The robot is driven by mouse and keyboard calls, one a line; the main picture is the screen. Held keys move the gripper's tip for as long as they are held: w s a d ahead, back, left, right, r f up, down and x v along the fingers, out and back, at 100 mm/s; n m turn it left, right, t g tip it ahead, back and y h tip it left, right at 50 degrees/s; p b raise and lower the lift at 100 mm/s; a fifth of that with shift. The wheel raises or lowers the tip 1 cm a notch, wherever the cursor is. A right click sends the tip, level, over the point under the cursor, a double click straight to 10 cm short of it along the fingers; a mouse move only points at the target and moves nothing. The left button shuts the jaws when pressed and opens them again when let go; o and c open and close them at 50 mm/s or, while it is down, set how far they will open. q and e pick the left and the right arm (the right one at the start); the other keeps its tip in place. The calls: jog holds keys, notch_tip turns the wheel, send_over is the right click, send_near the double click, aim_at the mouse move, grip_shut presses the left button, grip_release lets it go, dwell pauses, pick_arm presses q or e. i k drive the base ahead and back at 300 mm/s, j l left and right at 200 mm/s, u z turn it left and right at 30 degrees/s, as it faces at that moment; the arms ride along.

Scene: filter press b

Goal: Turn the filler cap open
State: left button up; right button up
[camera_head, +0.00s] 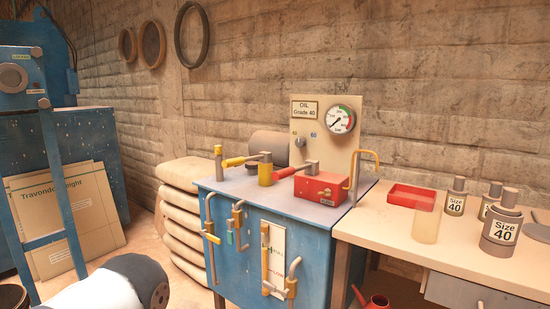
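The filter press is a blue cabinet (258,232) with a grey top, in the middle of the head view. On its top stand a yellow cylinder (265,174) with a grey cap and side arm, and a red box (319,188) with a grey lever fitting (310,166) on it. A yellow-handled lever (235,161) reaches left of the cylinder. I cannot tell for certain which part is the filler cap. A white and dark part of my own arm shows at the lower left, well away from the press top. Neither gripper shows.
A panel with a gauge (340,119) rises behind the press top. Yellow-handled pipes line its front. The right table (450,251) holds a red tray (411,196), a clear beaker (426,223) and several size-40 bottles (501,229). Stacked sacks (181,205) stand left.

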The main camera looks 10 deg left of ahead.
aim_at(249, 165)
jog(key=i+j+z, duration=0.25)
jog(key=j+z, duration=0.25)
jog(key=j, duration=0.4)
jog(key=i+j+z, duration=0.1)
jog(key=j+z, duration=0.35)
jog(key=j, duration=0.5)
jog(key=j+z, duration=0.5)
jog(key=j, duration=0.5)
